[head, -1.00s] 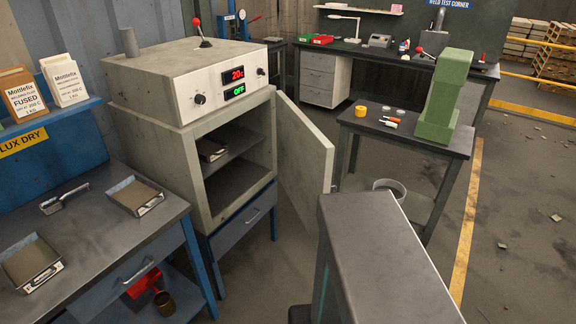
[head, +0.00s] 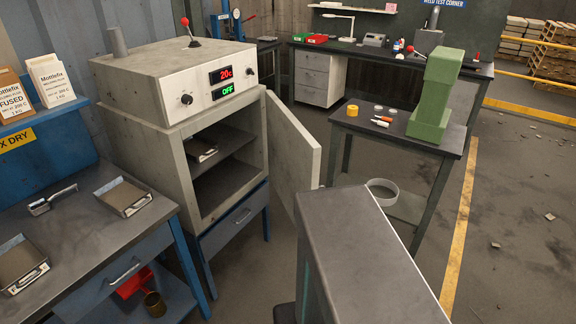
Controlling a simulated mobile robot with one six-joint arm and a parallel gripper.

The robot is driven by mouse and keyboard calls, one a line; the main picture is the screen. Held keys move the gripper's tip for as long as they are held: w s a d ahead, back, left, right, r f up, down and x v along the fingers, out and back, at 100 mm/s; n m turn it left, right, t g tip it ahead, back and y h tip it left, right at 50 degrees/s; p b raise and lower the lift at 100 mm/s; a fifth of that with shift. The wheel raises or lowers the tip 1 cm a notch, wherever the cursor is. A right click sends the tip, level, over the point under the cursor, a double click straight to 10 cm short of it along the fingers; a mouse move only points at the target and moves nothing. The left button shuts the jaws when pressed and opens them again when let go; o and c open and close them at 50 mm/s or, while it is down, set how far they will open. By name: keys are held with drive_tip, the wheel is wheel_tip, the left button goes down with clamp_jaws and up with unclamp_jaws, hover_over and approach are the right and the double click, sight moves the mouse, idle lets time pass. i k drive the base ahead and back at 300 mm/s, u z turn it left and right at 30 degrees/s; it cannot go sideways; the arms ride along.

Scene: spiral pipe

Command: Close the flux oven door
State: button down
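The flux oven (head: 150,85) is a grey box on a blue stand at the left centre of the head view. Its display reads 20c and OFF. Its door (head: 292,155) stands wide open, swung out to the right on the right-hand side of the opening. Inside, a small tray (head: 201,151) sits on the upper shelf, and the lower space looks empty. A large grey block in the lower middle foreground hides the lower edge of the door and the floor there. My gripper is not in view.
A blue bench (head: 85,235) with metal trays stands at the left front. A dark table (head: 400,133) with a green machine (head: 435,95) stands right of the door. A round bin (head: 386,190) is beneath it. The floor (head: 525,230) right of the yellow line is mostly clear.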

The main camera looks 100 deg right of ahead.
sight(294, 155)
drive_tip(key=k, duration=2.75)
drive_tip(key=u, duration=1.15)
drive_tip(key=k, duration=0.2)
drive_tip(key=z, duration=2.6)
drive_tip(key=i, duration=0.25)
drive_tip(key=z, duration=0.25)
